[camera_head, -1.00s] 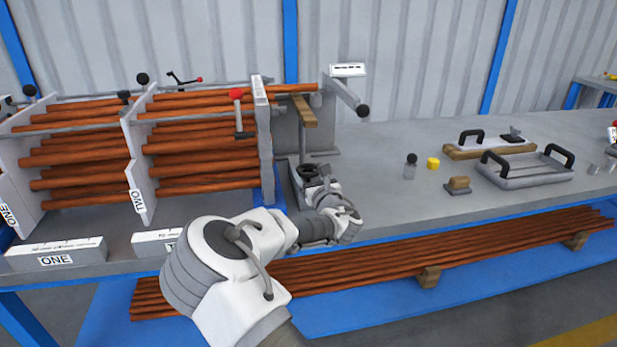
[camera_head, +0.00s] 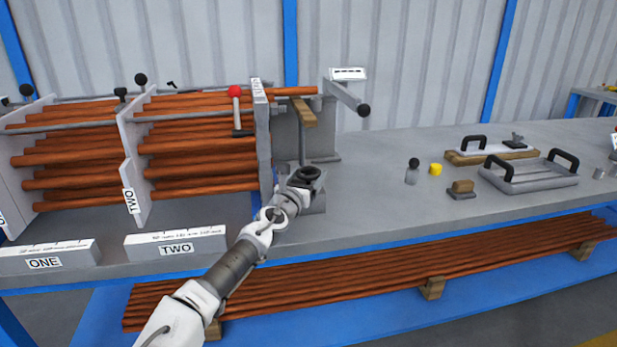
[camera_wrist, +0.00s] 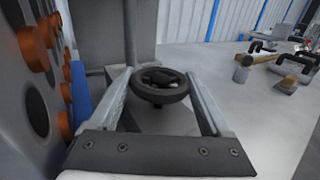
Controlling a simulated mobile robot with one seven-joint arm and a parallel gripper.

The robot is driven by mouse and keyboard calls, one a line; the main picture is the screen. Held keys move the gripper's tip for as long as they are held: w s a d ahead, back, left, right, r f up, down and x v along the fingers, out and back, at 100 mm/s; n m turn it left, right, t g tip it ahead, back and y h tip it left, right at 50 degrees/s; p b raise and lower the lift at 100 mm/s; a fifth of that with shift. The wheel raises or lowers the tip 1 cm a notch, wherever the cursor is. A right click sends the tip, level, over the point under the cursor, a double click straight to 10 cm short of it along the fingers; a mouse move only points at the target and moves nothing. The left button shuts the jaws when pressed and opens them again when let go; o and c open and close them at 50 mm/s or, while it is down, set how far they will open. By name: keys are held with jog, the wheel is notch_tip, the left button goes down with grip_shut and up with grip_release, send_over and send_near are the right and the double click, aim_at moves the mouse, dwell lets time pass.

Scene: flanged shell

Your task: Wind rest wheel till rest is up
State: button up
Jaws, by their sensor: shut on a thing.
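The rest wheel is a small dark handwheel (camera_wrist: 160,86) lying nearly flat on a grey block beside the rack's end plate. It also shows in the head view (camera_head: 309,174). My gripper (camera_wrist: 158,76) has one finger on each side of the wheel's rim and is shut on it. In the head view my gripper (camera_head: 298,186) partly hides the wheel and the block. Behind it a thin upright post carries a wooden-topped rest (camera_head: 304,112), just under the end of a protruding copper-coloured rod (camera_head: 297,91).
The rack (camera_head: 128,190) full of rods stands close on the left. A red-knobbed lever (camera_head: 236,108) and a black-knobbed arm (camera_head: 349,97) stick out nearby.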

jog(key=shift+m+h, duration=0.3)
jog(key=shift+h, duration=0.1)
jog(key=o, duration=1.2)
jog(key=shift+c, duration=0.2)
jog(key=shift+y, duration=0.4)
